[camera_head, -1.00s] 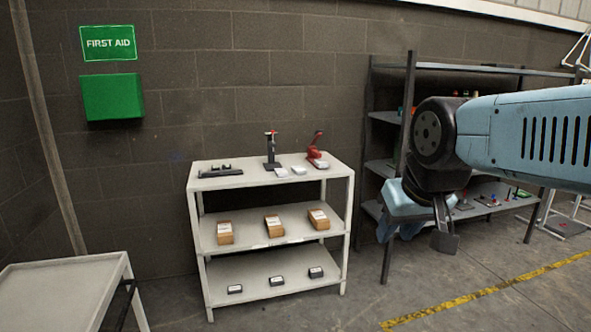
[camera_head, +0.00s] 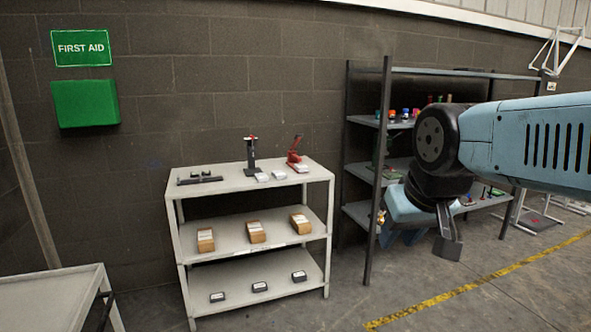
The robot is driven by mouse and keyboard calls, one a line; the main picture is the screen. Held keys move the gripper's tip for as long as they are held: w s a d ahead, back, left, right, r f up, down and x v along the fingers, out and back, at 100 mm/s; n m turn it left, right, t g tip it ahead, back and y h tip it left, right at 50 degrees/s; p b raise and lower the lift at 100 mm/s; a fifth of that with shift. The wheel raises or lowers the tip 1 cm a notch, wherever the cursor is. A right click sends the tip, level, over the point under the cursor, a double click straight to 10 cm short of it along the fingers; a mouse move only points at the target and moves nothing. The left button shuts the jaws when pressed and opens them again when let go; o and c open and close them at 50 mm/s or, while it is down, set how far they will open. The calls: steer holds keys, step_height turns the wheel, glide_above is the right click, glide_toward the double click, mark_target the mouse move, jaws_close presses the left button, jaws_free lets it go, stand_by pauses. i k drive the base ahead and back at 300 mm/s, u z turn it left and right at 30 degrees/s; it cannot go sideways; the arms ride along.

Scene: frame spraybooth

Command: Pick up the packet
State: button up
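Several brown packets with white labels stand in a row on the middle shelf of the white shelf unit: a left one (camera_head: 205,240), a middle one (camera_head: 256,232) and a right one (camera_head: 300,223). Small flat white packets (camera_head: 270,176) lie on the top shelf. I cannot tell which of these is the task's packet. My gripper (camera_head: 447,240) hangs down at the right, in front of the dark rack and apart from the white unit. It is small and seen edge-on, so its fingers are unclear. Nothing visible is held in it.
The white shelf unit (camera_head: 180,262) also bears a black stand (camera_head: 251,155), a red device (camera_head: 294,153) and small dark boxes (camera_head: 259,287). A dark rack (camera_head: 376,180) stands to its right. A white table (camera_head: 55,295) is at lower left. The floor before the rack is clear.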

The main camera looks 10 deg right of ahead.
mark_target(300, 167)
steer(key=i, duration=0.8)
steer(key=u, duration=0.2)
steer(key=k, duration=0.85)
steer(key=z, duration=0.2)
steer(key=i, duration=0.9)
steer(key=u, duration=0.05)
